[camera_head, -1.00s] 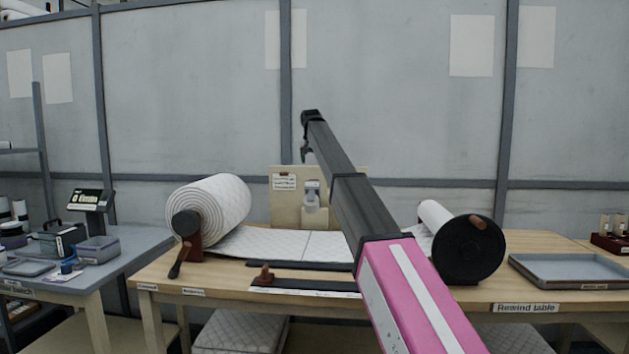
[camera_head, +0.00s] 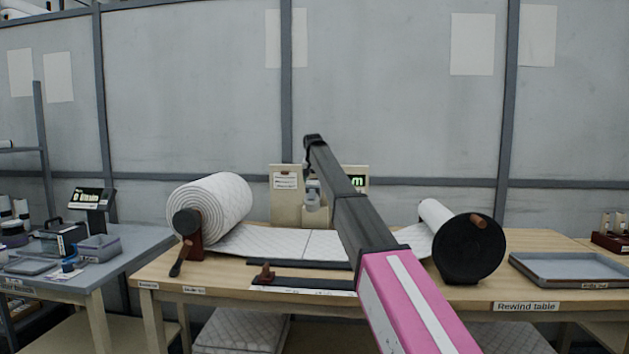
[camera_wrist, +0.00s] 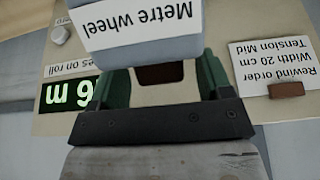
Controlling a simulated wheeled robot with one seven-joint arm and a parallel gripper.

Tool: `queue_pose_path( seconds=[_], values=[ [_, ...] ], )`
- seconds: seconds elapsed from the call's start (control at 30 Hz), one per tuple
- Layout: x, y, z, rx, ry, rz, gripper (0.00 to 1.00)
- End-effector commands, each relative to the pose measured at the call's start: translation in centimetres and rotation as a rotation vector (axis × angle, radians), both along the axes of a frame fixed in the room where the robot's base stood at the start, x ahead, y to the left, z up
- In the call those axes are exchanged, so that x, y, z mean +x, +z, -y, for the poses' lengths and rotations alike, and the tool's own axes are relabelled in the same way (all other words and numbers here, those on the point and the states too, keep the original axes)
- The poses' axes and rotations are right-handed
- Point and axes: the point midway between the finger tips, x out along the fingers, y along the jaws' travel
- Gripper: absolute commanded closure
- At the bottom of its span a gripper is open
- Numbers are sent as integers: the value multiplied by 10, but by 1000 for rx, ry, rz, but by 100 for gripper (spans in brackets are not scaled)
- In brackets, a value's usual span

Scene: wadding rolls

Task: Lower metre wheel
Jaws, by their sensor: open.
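The metre wheel (camera_head: 312,196) is a pale unit at the front of a beige upright panel behind the rewind table. In the wrist view its grey block (camera_wrist: 140,52) carries an upside-down "Metre wheel" label. My gripper (camera_head: 311,172) is at the arm's end, just above the metre wheel. In the wrist view my gripper (camera_wrist: 163,78) has its two green-faced fingers apart, with a dark brown part (camera_wrist: 160,76) of the metre wheel between them. The block hides the fingertips, so contact cannot be told.
A green display (camera_wrist: 70,94) reads "6 m" on the panel (camera_head: 285,205). A quilted wadding roll (camera_head: 215,205) stands left; its sheet (camera_head: 275,242) runs right to a rewind roller with a black disc (camera_head: 470,250). A grey tray (camera_head: 570,270) sits at right.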

Motion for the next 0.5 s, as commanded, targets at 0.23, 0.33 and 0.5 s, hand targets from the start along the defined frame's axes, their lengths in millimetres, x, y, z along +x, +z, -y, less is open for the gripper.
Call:
queue_pose_path(
  seconds=[0.23,0.33,0.5],
  values=[
    [0,0,0,0,0,0,80],
    [0,0,0,0,0,0,96],
    [-3,-1,0,0,0,14,96]
  ],
)
